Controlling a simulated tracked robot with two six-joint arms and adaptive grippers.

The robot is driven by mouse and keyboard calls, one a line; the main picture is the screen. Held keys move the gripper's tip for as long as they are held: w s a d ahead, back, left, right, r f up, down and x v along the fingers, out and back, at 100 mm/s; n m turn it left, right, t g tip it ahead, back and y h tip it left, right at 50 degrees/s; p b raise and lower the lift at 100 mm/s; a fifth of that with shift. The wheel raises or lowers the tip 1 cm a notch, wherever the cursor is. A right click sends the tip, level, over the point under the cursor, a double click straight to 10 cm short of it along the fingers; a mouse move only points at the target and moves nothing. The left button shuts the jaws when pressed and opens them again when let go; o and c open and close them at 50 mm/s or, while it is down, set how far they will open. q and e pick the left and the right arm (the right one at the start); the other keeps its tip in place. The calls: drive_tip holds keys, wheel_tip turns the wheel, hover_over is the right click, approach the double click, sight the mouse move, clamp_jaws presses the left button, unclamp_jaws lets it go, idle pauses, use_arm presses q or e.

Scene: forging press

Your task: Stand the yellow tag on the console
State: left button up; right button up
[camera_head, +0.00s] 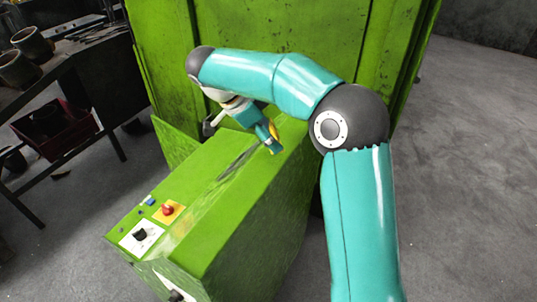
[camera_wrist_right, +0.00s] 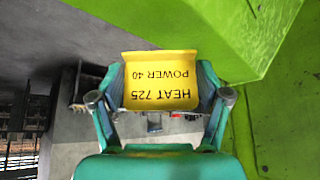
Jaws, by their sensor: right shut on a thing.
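The yellow tag (camera_wrist_right: 161,80) is between the fingers of my right gripper (camera_wrist_right: 160,95) in the right wrist view. Its face reads "HEAT 725 POWER 40", upside down in that view. In the head view, the right gripper (camera_head: 268,141) is over the far end of the green console (camera_head: 205,205), with a sliver of the yellow tag (camera_head: 273,129) showing beside the fingers. The gripper hides most of the tag there. I cannot tell whether the tag touches the console top. My left gripper is out of view.
A red button (camera_head: 167,209) and a white switch plate (camera_head: 141,236) sit at the console's near end. The green press (camera_head: 280,30) rises behind it. A dark workbench (camera_head: 75,65) with pots and a red crate (camera_head: 55,130) stands left. The console's middle top is mostly clear.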

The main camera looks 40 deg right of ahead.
sight(278, 156)
wheel_tip(278, 156, down, 4)
drive_tip(key=b, duration=0.3)
drive_tip(key=shift+f, duration=0.15)
drive_tip(key=shift+s, duration=0.1)
drive_tip(key=o, duration=0.9)
